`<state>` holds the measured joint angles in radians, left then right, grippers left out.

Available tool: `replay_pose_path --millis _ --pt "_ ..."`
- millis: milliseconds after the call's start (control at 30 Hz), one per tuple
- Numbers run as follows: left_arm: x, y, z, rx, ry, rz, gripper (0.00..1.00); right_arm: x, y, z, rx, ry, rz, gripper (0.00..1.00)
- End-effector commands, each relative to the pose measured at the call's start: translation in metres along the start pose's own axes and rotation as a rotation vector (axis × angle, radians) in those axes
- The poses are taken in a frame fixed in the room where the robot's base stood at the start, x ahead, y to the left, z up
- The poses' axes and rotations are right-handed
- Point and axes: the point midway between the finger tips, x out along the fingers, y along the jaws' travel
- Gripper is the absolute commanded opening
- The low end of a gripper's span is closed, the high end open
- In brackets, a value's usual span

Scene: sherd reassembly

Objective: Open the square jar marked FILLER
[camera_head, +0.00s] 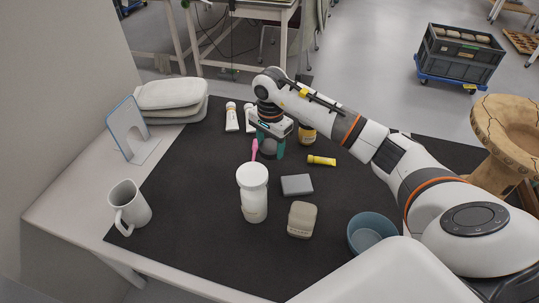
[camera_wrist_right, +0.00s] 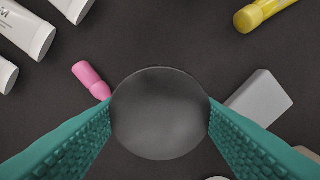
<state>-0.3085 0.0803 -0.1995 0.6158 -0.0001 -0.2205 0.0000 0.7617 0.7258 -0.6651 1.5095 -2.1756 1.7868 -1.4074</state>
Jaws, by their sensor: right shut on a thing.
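My right gripper (camera_head: 267,148) points down over the far middle of the dark mat. Its two teal fingers are shut on a dark round thing (camera_wrist_right: 160,113), smooth and disc-like from above in the right wrist view. I cannot tell whether it is a lid alone or the top of a container. A beige block-shaped jar with rounded corners (camera_head: 302,220) stands near the mat's front, apart from the gripper; its marking is too small to read. A white round jar with a white lid (camera_head: 253,192) stands left of it. My left gripper is out of view.
A pink small tool (camera_wrist_right: 90,80) lies close to the held thing. A grey block (camera_head: 297,185), yellow tube (camera_head: 321,160), white tubes (camera_head: 232,117) and amber bottle (camera_head: 307,134) lie or stand around. A mug (camera_head: 130,206) is left, a blue bowl (camera_head: 371,232) right.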

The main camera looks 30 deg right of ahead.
Motion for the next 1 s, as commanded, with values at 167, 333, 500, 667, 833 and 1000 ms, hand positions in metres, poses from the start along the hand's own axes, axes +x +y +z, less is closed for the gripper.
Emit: replay_pose_path --millis 167,333,500,667,833,1000 --pt "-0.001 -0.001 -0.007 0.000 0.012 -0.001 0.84 0.015 0.000 -0.001 -0.003 0.001 -0.002 0.29" --pt "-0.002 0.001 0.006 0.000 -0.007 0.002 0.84 0.038 0.000 -0.001 -0.002 0.002 -0.001 0.29" --pt "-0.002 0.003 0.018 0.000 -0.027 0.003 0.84 0.041 0.000 0.000 -0.003 0.000 0.001 0.29" --pt "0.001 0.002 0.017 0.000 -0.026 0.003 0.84 0.043 0.000 0.000 -0.003 -0.001 0.001 0.29" --pt "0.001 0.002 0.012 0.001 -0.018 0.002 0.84 0.044 0.000 0.000 -0.003 0.000 0.001 0.66" --pt "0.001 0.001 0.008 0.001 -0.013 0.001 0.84 0.044 0.000 -0.001 -0.003 0.000 0.000 0.66"
